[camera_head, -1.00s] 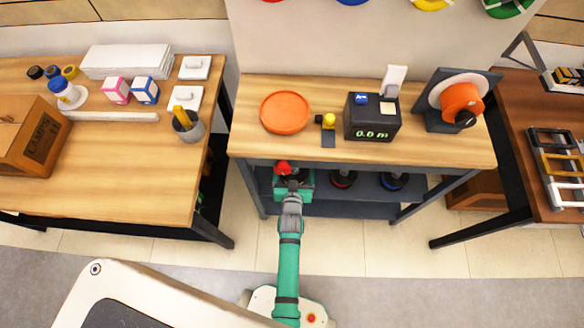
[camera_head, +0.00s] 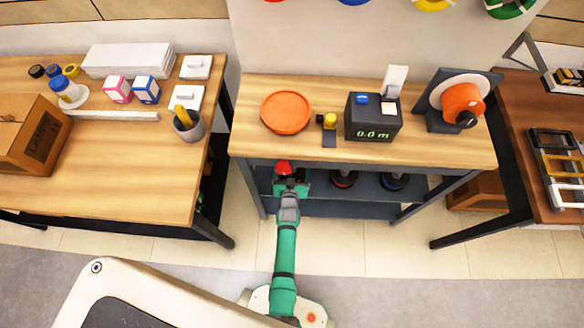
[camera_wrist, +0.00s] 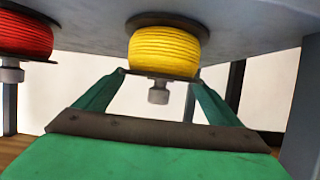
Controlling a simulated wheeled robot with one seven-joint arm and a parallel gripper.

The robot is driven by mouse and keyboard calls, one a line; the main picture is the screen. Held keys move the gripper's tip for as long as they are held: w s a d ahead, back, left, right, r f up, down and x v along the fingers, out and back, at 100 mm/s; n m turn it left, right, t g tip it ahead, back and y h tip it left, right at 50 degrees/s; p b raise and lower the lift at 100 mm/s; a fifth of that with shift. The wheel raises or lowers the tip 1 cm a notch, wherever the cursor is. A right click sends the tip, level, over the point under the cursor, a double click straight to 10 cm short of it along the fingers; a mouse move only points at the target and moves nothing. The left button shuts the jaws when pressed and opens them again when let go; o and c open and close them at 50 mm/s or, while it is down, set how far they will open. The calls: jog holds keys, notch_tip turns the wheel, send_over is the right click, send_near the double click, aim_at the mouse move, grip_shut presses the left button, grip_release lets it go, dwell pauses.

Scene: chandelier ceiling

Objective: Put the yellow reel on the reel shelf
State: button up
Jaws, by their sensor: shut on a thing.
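The yellow reel (camera_wrist: 165,49) shows in the wrist view, where the picture is upside down. It has a dark flange and a grey knob (camera_wrist: 158,94). My gripper (camera_wrist: 159,82) has one green finger on each side of the knob end and is shut on the reel. The reel's far flange appears to meet the grey reel shelf (camera_wrist: 260,22). In the head view, my gripper (camera_head: 290,186) is at the left part of the shelf (camera_head: 345,208) under the middle bench, and hides the yellow reel.
Open floor (camera_head: 400,262) lies in front.

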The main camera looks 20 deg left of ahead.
jog(key=o, duration=1.2)
jog(key=shift+f, duration=0.1)
jog(key=s+d+r+m+h, duration=0.1)
jog(key=s+d+r, duration=0.35)
jog(key=s, duration=0.45)
jog(key=s+d+r+t, duration=0.1)
jog(key=s+d+r, duration=0.2)
jog(key=s+r, duration=0.4)
jog(key=s+d+r+m+h, duration=0.1)
jog(key=s+d+r, duration=0.35)
jog(key=s, duration=0.55)
jog(key=shift+m+t+h, duration=0.6)
jog(key=shift+t+h, duration=0.1)
jog(key=shift+h, duration=0.2)
jog(key=s+d+r, duration=0.1)
jog(key=s+r, duration=0.2)
jog(key=r, duration=0.3)
jog(key=s+d+r, duration=0.2)
jog(key=s+r, duration=0.1)
jog(key=r, duration=0.3)
jog(key=s+d+r, duration=0.2)
jog(key=s+r, duration=0.1)
jog(key=r, duration=0.3)
jog(key=shift+s+r, duration=0.25)
jog(key=shift+r, duration=0.05)
